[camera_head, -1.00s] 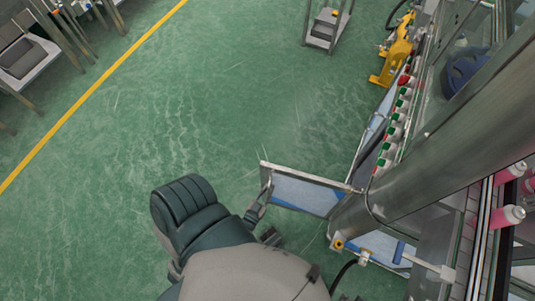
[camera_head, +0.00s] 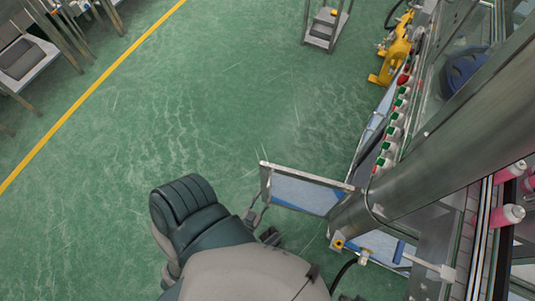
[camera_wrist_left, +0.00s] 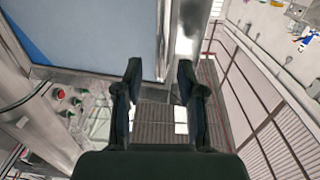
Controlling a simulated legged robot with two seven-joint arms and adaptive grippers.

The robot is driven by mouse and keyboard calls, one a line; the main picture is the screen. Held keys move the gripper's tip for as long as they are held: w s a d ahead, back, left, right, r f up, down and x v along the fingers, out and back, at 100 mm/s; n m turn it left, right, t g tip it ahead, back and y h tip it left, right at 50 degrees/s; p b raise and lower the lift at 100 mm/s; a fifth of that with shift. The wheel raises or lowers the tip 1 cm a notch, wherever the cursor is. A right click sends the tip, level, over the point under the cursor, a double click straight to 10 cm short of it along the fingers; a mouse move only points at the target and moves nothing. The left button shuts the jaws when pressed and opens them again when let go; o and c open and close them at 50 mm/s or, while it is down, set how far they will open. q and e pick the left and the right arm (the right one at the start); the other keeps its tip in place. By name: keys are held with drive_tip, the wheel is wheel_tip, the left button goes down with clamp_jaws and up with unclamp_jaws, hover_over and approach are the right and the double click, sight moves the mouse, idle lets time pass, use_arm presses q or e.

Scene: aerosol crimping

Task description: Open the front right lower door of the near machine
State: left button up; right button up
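The door (camera_head: 305,192) is a metal-framed panel with a pale blue face. In the head view it stands swung out from the lower part of the near machine (camera_head: 400,185), to the right of my left arm. My left gripper (camera_head: 258,204) is at the door's free edge on the left, partly hidden by my arm. In the left wrist view the fingers of my left gripper (camera_wrist_left: 160,72) are spread apart. The door panel (camera_wrist_left: 100,35) fills the upper left there, and its metal edge runs down between the fingers. I cannot tell whether a finger touches it. My right gripper is out of view.
A row of green and red buttons (camera_head: 397,118) runs along the machine. A yellow device (camera_head: 393,58) and a small metal stand (camera_head: 326,25) are further back. Pink bottles (camera_head: 506,216) stand inside at right. The green floor (camera_head: 200,110) left of the door is clear.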

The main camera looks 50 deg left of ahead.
use_arm(q)
drive_tip(key=v, duration=0.8)
drive_tip(key=shift+w, duration=0.1)
